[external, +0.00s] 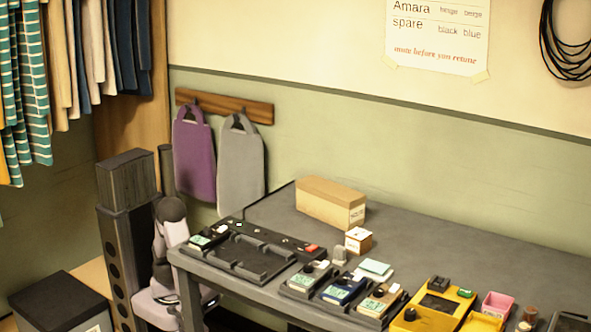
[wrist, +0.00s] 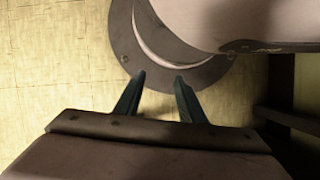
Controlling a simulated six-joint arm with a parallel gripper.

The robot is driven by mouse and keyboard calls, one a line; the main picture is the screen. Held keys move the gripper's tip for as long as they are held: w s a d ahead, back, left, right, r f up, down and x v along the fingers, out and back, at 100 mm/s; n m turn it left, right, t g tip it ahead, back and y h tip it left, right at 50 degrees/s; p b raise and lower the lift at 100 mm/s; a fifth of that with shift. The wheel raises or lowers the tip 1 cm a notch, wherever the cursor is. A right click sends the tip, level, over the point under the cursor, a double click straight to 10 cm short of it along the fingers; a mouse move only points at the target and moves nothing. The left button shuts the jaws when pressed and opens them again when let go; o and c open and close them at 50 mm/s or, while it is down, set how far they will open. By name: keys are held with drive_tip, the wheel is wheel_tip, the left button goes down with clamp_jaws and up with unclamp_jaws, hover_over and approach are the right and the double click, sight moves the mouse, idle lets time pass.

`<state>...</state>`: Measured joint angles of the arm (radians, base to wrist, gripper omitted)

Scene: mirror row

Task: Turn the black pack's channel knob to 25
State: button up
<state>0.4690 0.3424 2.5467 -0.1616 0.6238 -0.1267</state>
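Several small packs with pale green screens stand on the dark table (external: 460,250) in the external view. One dark pack (external: 302,282) is at the left of a row of three, beside a blue pack (external: 343,290) and a tan pack (external: 379,302). Another pack (external: 205,239) sits at the left end of a black rack. I cannot tell for sure which is the black pack, and the knob numbers are too small to read. My gripper (wrist: 157,77) is open and empty in the wrist view, its two dark fingers apart, away from the packs.
My folded arm is left of the table. A black rack (external: 252,262) with empty bays lies at the table's left end. A cardboard box (external: 329,203), small carton (external: 358,240), yellow case (external: 439,303) and pink bin (external: 497,305) stand around. The table's back right is clear.

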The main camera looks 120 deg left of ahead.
drive_tip(key=d+r+m+t+h+p, duration=0.1)
drive_tip(key=d+r+p, duration=0.6)
drive_tip(key=r, duration=0.4)
drive_tip(key=d+r+m+h+p, duration=0.1)
drive_tip(key=d+r+p, duration=0.4)
drive_tip(key=r+p, duration=0.5)
drive_tip(key=d+r+t+p, duration=0.1)
drive_tip(key=d+r+p, duration=0.4)
drive_tip(key=r+p, duration=0.45)
drive_tip(key=w+a+r+m+y+p, duration=0.1)
drive_tip(key=w+a+r+m+p, duration=0.15)
drive_tip(key=r+p, duration=0.85)
drive_tip(key=w+a+r+m+y+p, duration=0.15)
drive_tip(key=w+r+p, duration=0.25)
drive_tip(key=r+p, duration=0.65)
drive_tip(key=w+a+r+m+y+p, duration=0.2)
drive_tip(key=w+r+p, duration=0.2)
drive_tip(key=r+p, duration=0.75)
drive_tip(key=m, duration=0.3)
approach(206, 229)
drive_tip(key=shift+t+y, duration=0.25)
drive_tip(key=shift+t, duration=0.15)
drive_tip(key=shift+s+p+x, duration=0.15)
drive_tip(key=shift+p+x, duration=0.3)
drive_tip(key=shift+x, duration=1.45)
drive_tip(key=shift+s+p+x, duration=0.15)
drive_tip(key=shift+p+x, duration=0.3)
drive_tip(key=shift+x, duration=1.4)
drive_tip(key=shift+d, duration=0.2)
clamp_jaws()
